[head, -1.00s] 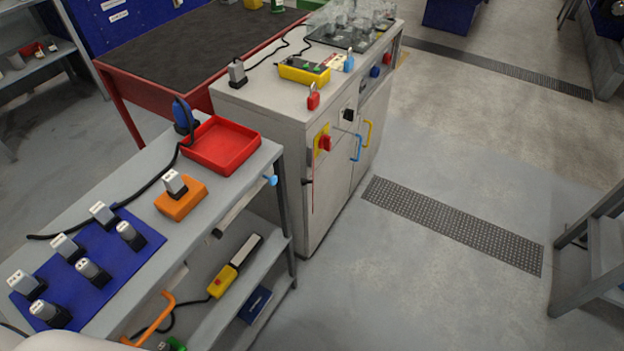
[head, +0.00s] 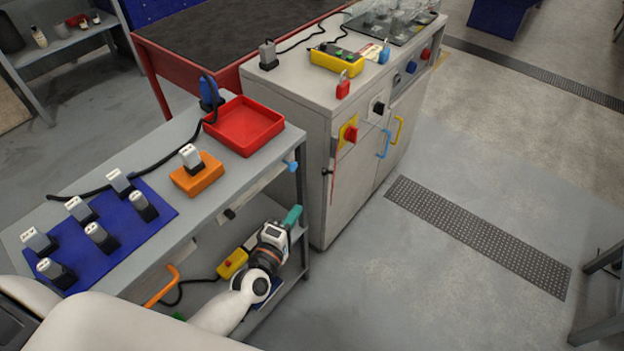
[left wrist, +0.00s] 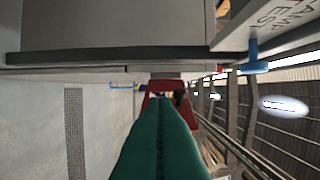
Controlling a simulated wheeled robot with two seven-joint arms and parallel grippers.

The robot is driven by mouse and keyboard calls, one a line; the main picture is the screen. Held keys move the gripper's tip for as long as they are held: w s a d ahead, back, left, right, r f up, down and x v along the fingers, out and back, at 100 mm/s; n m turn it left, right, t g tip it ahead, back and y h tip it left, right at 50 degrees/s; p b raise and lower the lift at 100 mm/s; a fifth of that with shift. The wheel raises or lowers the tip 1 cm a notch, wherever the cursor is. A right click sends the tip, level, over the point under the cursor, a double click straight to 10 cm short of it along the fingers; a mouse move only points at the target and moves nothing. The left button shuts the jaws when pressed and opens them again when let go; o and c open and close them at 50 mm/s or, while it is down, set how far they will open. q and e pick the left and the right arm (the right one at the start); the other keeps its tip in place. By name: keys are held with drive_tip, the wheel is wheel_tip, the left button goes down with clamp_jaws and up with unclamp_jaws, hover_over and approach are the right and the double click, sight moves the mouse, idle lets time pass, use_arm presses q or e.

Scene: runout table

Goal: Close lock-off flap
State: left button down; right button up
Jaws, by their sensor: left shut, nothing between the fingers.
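The lock-off flap (head: 333,182) is a thin red plate, seen almost edge-on at the cabinet's front left of the switch. It appears to stand out from the front. The red rotary switch (head: 351,137) sits on a yellow plate above and to its right. In the left wrist view a red plate with a dark spot, apparently the flap (left wrist: 154,108), shows beyond my fingertips, which partly cover it. My left gripper (head: 295,214) is shut and empty, teal fingers towards the cabinet, left of the flap and apart from it in the head view. My right gripper is out of view.
The grey bench (head: 150,225) with a red tray (head: 245,127) borders the gripper's left side. A blue knob (head: 292,166) sticks out just above the gripper. Blue (head: 385,145) and yellow (head: 398,130) handles project from the cabinet. The floor right of the cabinet is free.

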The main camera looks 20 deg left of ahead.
use_arm(q)
drive_tip(key=w+d+r+n, duration=0.1)
drive_tip(key=w+r, duration=0.1)
drive_tip(key=w, duration=0.8)
drive_tip(key=shift+w+r+t, duration=0.15)
drive_tip(key=shift+r+t, duration=0.1)
drive_tip(key=shift+t, duration=0.15)
drive_tip(key=shift+y, duration=0.3)
